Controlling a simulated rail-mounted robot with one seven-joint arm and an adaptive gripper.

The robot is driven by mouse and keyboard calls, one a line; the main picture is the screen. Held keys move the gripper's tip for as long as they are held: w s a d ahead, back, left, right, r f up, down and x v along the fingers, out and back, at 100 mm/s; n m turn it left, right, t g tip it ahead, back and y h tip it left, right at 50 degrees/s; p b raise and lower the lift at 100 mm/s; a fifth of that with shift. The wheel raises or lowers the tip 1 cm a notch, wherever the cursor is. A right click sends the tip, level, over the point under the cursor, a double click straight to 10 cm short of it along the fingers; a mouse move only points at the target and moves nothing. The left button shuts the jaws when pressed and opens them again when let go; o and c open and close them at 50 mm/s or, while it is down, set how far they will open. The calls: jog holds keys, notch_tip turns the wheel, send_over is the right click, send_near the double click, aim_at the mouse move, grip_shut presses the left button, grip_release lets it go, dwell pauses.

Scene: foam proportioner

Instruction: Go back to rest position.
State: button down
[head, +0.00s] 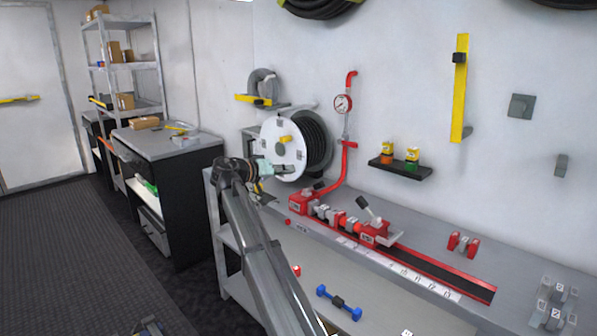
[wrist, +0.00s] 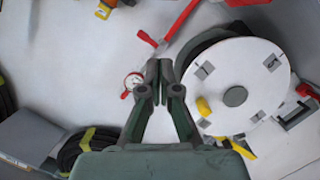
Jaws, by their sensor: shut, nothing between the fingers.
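My gripper (wrist: 159,72) is shut and empty, its two fingertips together in the middle of the wrist view. In the head view my gripper (head: 277,169) is at the end of my raised arm, in front of the white hose reel (head: 283,142). In the wrist view the reel (wrist: 250,80) shows to the right of the fingers, with its yellow handle below. I cannot tell whether the fingers touch the reel; nothing is held.
The workbench (head: 450,250) carries a red valve assembly (head: 340,220) and red rail. A red pipe with a gauge (head: 343,103) rises behind. Blue dumbbell-shaped part (head: 338,302) lies on the lower shelf. A black cabinet (head: 170,190) stands left; the floor (head: 60,250) is open.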

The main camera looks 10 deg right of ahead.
jog(key=shift+s+a+r, duration=0.2)
jog(key=shift+s+a, duration=0.1)
jog(key=shift+a, duration=0.35)
